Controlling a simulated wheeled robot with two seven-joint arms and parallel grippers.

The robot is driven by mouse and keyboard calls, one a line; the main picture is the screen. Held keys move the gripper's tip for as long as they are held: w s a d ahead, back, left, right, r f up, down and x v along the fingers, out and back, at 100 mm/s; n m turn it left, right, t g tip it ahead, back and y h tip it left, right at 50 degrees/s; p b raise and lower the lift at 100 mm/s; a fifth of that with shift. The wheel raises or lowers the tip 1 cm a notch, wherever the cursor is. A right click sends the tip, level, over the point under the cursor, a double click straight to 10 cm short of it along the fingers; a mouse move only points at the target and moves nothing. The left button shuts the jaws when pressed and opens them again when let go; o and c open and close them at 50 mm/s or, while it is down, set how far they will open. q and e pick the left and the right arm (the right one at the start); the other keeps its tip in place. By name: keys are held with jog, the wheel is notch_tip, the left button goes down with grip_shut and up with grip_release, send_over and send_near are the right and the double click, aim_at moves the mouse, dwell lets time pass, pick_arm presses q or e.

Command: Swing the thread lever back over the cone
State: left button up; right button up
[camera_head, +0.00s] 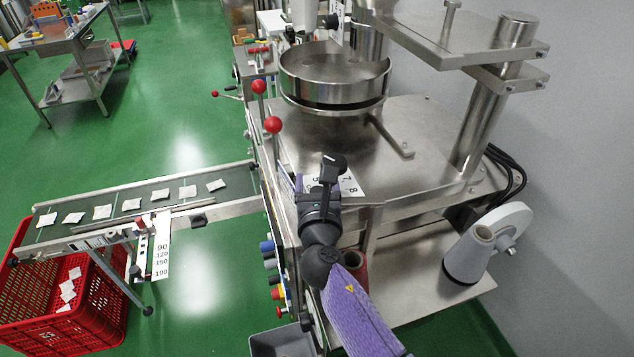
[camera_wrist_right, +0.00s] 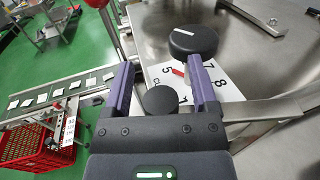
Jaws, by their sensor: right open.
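A grey cone (camera_head: 470,255) stands on the lower steel shelf at the right. A white rounded part (camera_head: 511,219) with a small knob is behind and beside it; I cannot tell whether this is the thread lever. My right gripper (camera_head: 318,186) is at the machine's front corner, well left of the cone. In the right wrist view its purple fingers (camera_wrist_right: 160,85) are apart. A round black knob (camera_wrist_right: 160,99) shows between them, and a larger black knob (camera_wrist_right: 194,40) lies beyond the right finger; I cannot tell whether they touch. My left gripper is not in view.
A numbered card (camera_head: 350,184) lies on the steel machine top (camera_head: 430,165). A steel bowl (camera_head: 335,85) and a bar (camera_head: 392,137) are behind. A dark red cone (camera_head: 354,266) stands near my right arm. A conveyor (camera_head: 240,178) with teabags runs left, above a red crate (camera_head: 100,318).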

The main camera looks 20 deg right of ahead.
grip_shut()
dwell(1.4)
